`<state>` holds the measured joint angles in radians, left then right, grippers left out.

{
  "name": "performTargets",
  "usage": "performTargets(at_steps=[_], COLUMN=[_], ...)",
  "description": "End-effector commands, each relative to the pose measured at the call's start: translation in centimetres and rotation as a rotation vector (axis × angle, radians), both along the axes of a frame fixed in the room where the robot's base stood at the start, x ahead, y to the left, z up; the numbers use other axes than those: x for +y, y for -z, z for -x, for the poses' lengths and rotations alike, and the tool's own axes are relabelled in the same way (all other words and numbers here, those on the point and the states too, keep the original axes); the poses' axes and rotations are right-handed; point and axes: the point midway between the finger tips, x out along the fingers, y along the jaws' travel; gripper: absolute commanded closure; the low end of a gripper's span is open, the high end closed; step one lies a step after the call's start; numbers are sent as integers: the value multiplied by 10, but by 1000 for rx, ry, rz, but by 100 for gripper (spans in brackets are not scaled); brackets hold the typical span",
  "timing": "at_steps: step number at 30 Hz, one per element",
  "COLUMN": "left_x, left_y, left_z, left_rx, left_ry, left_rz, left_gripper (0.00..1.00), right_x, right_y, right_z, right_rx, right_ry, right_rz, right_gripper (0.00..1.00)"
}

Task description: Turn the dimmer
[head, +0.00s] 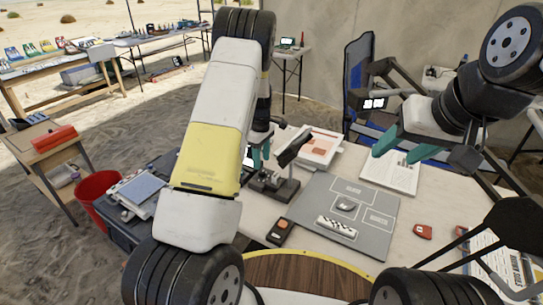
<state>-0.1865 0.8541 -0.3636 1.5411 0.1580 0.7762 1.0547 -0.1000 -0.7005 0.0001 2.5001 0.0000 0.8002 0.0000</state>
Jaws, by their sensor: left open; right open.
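A small dark box with a reddish part on top (280,232) lies on the table at the left edge of the grey mat. It looks like the dimmer, but its knob is too small to make out. My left gripper (260,152) has teal fingertips pointing down, beyond and above the box, close to a dark microscope-like stand (273,184). It is open and partly hidden by my own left arm. I cannot tell whether it touches the stand. My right gripper (402,146) is open and empty, above an open book, well to the right of the box.
The grey mat (312,196) holds a stone and a checkered scale bar. The open book (392,172), a paper tray (320,143) and a small red object (422,231) lie around it. A red bucket (93,186) stands left. The table's front edge is curved.

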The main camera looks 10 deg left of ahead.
Motion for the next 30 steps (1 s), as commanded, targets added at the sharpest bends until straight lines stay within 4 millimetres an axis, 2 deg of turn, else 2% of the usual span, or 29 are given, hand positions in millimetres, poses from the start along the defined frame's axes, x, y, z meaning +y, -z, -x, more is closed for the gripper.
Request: performTargets(at_steps=[3, 9, 20, 27, 30], left_x=[0, 0, 0, -1, -1], left_y=[22, 45, 51, 50, 50], left_z=[1, 1, 0, 0, 0], left_rx=[4, 3, 0, 0, 0], left_ry=[0, 1, 2, 2, 2], left_rz=[1, 1, 1, 1, 1], left_gripper=[53, 53, 53, 100, 100], right_x=[0, 0, 0, 0, 0], right_y=[0, 0, 0, 0, 0], right_z=[0, 0, 0, 0, 0], right_rx=[0, 0, 0, 0, 0], right_ry=[0, 0, 0, 0, 0], right_rz=[0, 0, 0, 0, 0], right_gripper=[48, 48, 48, 48, 48])
